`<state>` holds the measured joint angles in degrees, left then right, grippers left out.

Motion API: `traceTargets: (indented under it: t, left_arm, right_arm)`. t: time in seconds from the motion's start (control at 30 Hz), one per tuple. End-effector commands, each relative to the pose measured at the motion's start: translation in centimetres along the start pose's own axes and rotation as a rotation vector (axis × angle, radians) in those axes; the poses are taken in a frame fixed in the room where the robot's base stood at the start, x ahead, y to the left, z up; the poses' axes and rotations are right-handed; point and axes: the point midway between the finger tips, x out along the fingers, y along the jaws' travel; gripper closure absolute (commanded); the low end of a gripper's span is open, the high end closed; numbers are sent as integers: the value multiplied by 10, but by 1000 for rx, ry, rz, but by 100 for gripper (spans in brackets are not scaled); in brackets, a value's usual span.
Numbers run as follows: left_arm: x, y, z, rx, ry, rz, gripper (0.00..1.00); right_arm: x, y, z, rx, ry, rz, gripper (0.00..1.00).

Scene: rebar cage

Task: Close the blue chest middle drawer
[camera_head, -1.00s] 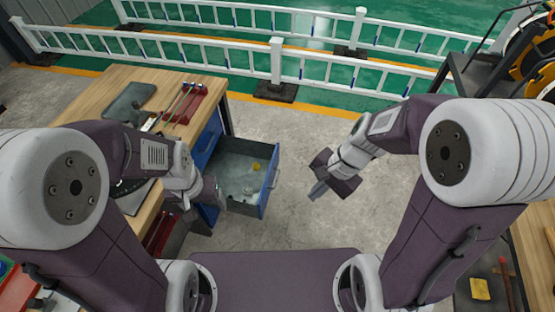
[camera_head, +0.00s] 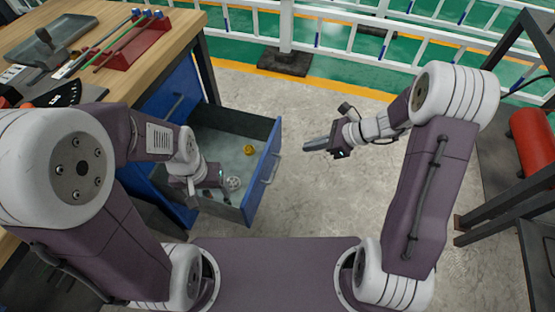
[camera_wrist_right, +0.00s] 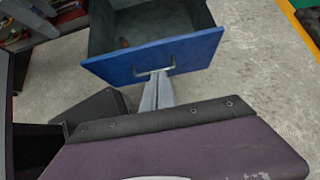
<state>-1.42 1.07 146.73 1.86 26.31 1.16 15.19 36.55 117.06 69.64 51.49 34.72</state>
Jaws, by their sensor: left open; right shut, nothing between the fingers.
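The blue chest (camera_head: 178,92) stands under the wooden workbench top. Its open drawer (camera_head: 262,172) is pulled far out, below a closed blue front, and its grey inside shows a yellow item and small parts. My right gripper (camera_head: 306,146) is shut and empty, pointing left toward the drawer front, with a gap in the head view. In the right wrist view, its fingers (camera_wrist_right: 156,88) overlap the lower edge of the blue front (camera_wrist_right: 160,58), just below the handle (camera_wrist_right: 154,71); contact is unclear. My left gripper (camera_head: 207,196) is open at the drawer's near side, its fingertips partly hidden.
The wooden benchtop (camera_head: 172,40) holds a red rack of screwdrivers (camera_head: 138,45) and other tools. A white railing (camera_head: 375,40) runs behind. A dark metal frame with a red cylinder (camera_head: 532,140) stands at right. Concrete floor right of the drawer is clear.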

Motion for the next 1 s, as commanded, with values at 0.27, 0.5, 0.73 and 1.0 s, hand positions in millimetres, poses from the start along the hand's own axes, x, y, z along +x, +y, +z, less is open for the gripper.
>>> traceTargets:
  t: [0.27, 0.5, 0.73, 1.0]
  left_arm:
    - [8, 0, 0, 0, 2, 0, 28]
    - [33, -1, 3, 0, 1, 0, 28]
    - [55, -1, 5, 0, 1, 0, 28]
    - [62, -1, 6, 0, 1, 0, 28]
  right_arm:
    - [8, -1, -6, 1, 1, -2, 100]
    - [56, 0, -9, -1, 2, 1, 100]
    - [106, 0, -9, -1, 2, 0, 100]
    - [129, -1, 19, -2, 1, -3, 100]
